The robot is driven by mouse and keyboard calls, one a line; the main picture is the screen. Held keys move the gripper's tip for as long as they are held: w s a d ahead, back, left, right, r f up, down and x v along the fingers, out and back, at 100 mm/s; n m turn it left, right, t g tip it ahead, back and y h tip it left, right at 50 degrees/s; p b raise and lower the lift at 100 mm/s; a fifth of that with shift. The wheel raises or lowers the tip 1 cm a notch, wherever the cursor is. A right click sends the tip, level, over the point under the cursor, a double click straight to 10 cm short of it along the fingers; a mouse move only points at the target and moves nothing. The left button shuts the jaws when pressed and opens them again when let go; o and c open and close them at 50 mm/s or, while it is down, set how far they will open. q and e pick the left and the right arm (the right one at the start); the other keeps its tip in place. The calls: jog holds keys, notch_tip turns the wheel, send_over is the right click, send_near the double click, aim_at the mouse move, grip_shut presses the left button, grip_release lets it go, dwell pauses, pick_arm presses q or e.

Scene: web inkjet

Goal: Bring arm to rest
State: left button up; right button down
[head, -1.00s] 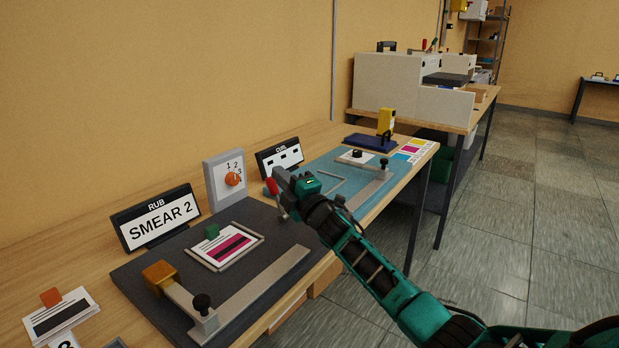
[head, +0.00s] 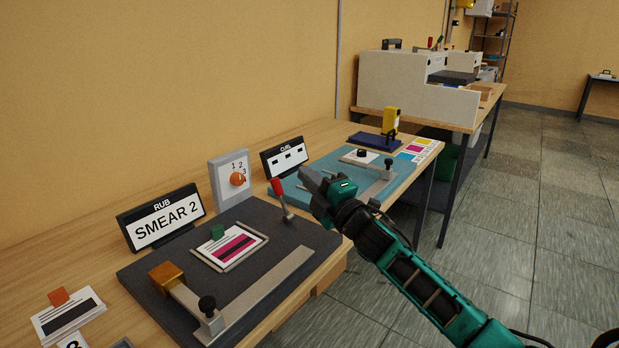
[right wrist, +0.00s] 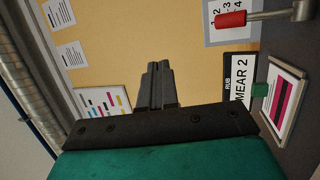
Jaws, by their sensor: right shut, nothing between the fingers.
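My right gripper (head: 312,183) is shut and empty. In the head view it hangs above the blue mat's near left corner, just right of the red-handled lever (head: 279,192). My green and black right arm reaches in from the lower right. In the right wrist view the gripper's dark fingers (right wrist: 158,85) lie together with nothing between them. The lever's red grip (right wrist: 230,20) shows there at upper right, apart from the fingers. My left gripper is not in view.
A dark rub station (head: 150,270) holds a printed card (head: 232,249) and a metal bar. A "SMEAR 2" sign (head: 163,217) and numbered dial (head: 237,179) stand behind. The blue mat (head: 300,196) lies beyond. Open floor (head: 520,260) is at right.

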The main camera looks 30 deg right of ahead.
jog(key=shift+f, duration=0.1)
jog(key=s+a+f+m+g+h, duration=0.2)
jog(key=s+a+f+m+g, duration=0.15)
jog(key=s+f+m, duration=0.45)
jog(key=s+a+f+m+g+h, duration=0.25)
jog(key=s+f+g, duration=0.25)
jog(key=s+f, duration=0.3)
jog(key=s+a+f+m+g+y, duration=0.1)
jog(key=s+a+f+m+g, duration=0.15)
jog(key=s, duration=0.45)
jog(key=s+a+f+m+g+y, duration=0.1)
jog(key=s+a+f+m+g, duration=0.15)
jog(key=s, duration=0.35)
jog(key=s+a+f+m+g, duration=0.1)
jog(key=s+f+g, duration=0.1)
jog(key=s+g, duration=0.35)
jog(key=w+a+f+t+y, duration=0.2)
jog(key=w+a+f+t, duration=0.1)
jog(key=w+f+t, duration=0.3)
notch_tip(320, 180, down, 2)
jog(key=t, duration=0.3)
